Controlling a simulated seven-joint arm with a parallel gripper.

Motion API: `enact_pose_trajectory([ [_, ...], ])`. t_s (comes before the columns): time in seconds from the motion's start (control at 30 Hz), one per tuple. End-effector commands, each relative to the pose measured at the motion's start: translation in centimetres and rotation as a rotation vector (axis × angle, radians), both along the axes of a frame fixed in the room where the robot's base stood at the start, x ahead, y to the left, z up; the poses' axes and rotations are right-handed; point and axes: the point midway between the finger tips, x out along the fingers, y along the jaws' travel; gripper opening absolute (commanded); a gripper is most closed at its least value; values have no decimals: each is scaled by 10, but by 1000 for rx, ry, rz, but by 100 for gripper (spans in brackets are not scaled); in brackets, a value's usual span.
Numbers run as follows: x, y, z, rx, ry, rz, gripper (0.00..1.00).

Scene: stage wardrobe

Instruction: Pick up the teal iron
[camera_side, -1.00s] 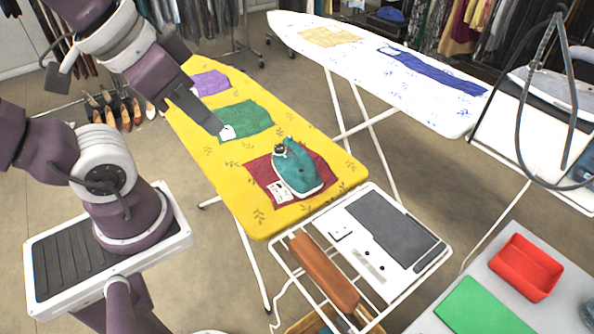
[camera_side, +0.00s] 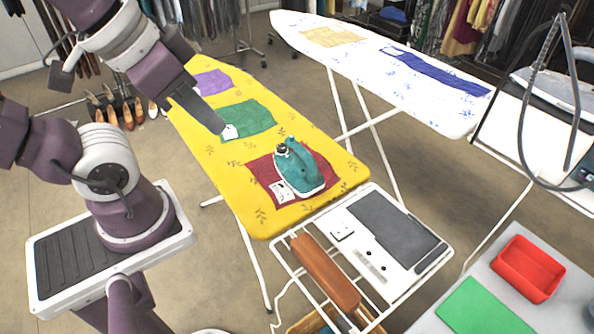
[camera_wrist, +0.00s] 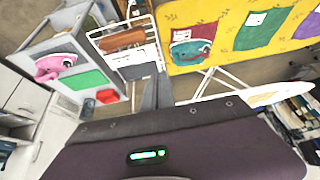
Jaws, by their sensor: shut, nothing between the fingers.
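The teal iron (camera_side: 306,172) rests on a dark red cloth (camera_side: 325,168) near the front end of the yellow ironing board (camera_side: 258,218). In the wrist view the iron (camera_wrist: 190,50) lies above and to the right of my fingers. My gripper (camera_side: 221,130) is shut and empty, pointing down to the right. In the side view its tips appear up and left of the iron, over the green cloth's left edge, apart from the iron. In the wrist view the gripper (camera_wrist: 157,82) shows as narrow, closed fingers.
Green (camera_side: 250,117) and purple (camera_side: 212,82) cloths lie farther up the board. A white rack with a brown roll (camera_side: 325,272) adjoins its front end. A white ironing board (camera_side: 365,62) stands behind. A grey table holds a red tray (camera_side: 527,268), a green mat (camera_side: 480,308) and a pink iron (camera_wrist: 55,65).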

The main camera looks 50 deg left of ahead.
Motion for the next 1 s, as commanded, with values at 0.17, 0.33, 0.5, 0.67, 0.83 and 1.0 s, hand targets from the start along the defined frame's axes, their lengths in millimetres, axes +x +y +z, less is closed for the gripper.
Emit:
enact_pose_trajectory([
  [0.17, 0, 0, 0, 0, 0, 0, 0],
  [0.33, 0, 0, 0, 0, 0, 0, 8],
  [0.5, 0, 0, 0, 0, 0, 0, 41],
  [0.67, 0, 0, 0, 0, 0, 0, 48],
  [0.83, 1, 0, 0, -2, 2, 8, 48],
  [1.0, 54, 18, -11, -62, 71, 304, 48],
])
